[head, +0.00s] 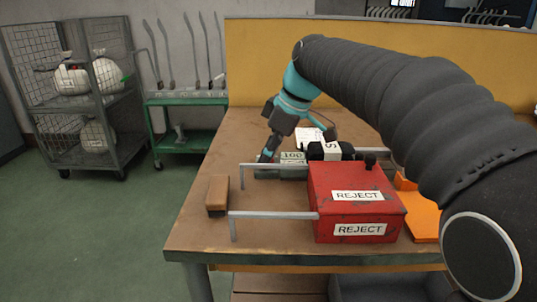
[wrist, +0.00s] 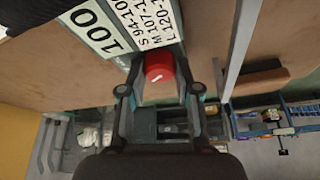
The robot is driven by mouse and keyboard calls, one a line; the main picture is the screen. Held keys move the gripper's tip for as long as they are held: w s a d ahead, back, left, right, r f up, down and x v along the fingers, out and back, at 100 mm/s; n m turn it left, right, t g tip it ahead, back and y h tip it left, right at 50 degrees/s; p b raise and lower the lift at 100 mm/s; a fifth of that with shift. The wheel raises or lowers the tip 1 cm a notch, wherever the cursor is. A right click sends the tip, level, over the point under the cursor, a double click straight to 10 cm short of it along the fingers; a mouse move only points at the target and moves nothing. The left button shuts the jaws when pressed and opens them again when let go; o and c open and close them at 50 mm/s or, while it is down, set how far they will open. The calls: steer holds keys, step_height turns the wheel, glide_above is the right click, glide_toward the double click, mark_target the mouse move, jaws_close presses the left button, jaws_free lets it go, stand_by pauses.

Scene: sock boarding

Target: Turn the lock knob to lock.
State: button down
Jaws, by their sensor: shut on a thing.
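The red round lock knob (wrist: 158,66) shows in the wrist view between the fingertips of my gripper (wrist: 160,78). A short white mark on it runs nearly sideways, slightly tilted. My gripper is shut on the knob, one finger on each side. In the head view my gripper (head: 266,157) points down at the table's left part, behind the red box; the knob is hidden there. A label reading 100 (wrist: 95,30) and a white size card (wrist: 142,20) lie beside the knob in the wrist view.
A red box marked REJECT (head: 341,202) stands in front, with metal rails (head: 270,215) extending left. A brown block (head: 217,194) lies at the table's left edge. An orange piece (head: 422,222) is on the right. A yellow panel (head: 260,60) stands behind the table (head: 200,228).

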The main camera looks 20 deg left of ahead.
steer(key=shift+m+t, duration=0.8)
steer(key=shift+m, duration=1.1)
steer(key=c, duration=0.8)
jaws_free()
